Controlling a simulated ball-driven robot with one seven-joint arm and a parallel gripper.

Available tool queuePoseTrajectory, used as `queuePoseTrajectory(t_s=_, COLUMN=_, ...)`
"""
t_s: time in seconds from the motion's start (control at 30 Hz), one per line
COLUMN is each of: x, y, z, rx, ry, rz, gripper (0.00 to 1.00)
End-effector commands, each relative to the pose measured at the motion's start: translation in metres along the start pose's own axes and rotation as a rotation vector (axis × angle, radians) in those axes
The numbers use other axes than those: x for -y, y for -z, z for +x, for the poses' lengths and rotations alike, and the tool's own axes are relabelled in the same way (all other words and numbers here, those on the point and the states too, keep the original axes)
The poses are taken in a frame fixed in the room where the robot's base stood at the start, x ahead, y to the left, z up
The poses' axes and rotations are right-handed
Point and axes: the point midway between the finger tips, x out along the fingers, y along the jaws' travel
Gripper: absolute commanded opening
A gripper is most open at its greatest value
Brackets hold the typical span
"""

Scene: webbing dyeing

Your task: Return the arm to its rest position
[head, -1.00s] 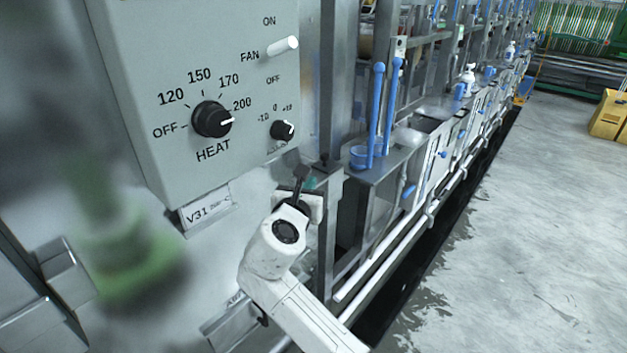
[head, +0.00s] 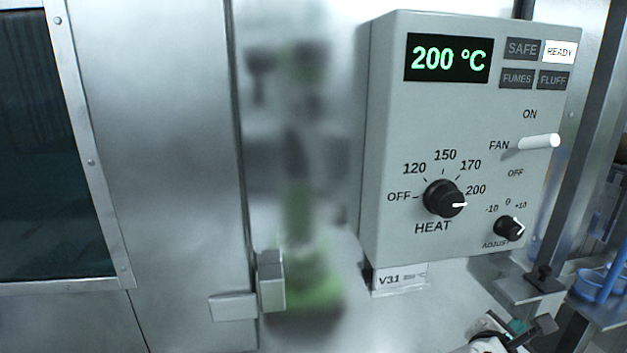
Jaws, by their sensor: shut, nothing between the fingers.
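My gripper (head: 538,328) is low at the right, by the picture's bottom edge. Its dark fingers are shut and empty, below the control box and apart from it. Only a small white part of my arm shows at the bottom edge; the rest is out of view. The grey control box (head: 385,130) has a display (head: 448,58) reading 200 °C, and its READY lamp (head: 559,51) is lit. The black HEAT knob (head: 443,198) has its white mark near 200. The white FAN lever (head: 539,142) sticks out to the right, below ON.
A steel panel (head: 160,140) with a dark window (head: 50,150) stands at the left, with a latch (head: 271,281) at its edge. A blurred green reflection shows in the steel. A steel post (head: 585,130) and blue piping (head: 600,282) are close at the right.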

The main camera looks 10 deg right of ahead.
Motion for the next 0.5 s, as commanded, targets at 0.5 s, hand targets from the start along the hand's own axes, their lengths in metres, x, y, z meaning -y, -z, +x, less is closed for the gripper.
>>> queuePoseTrajectory(t_s=0.5, x=0.163, y=0.203, z=-0.099, rx=-0.615, ry=0.625, rz=1.202, gripper=0.0)
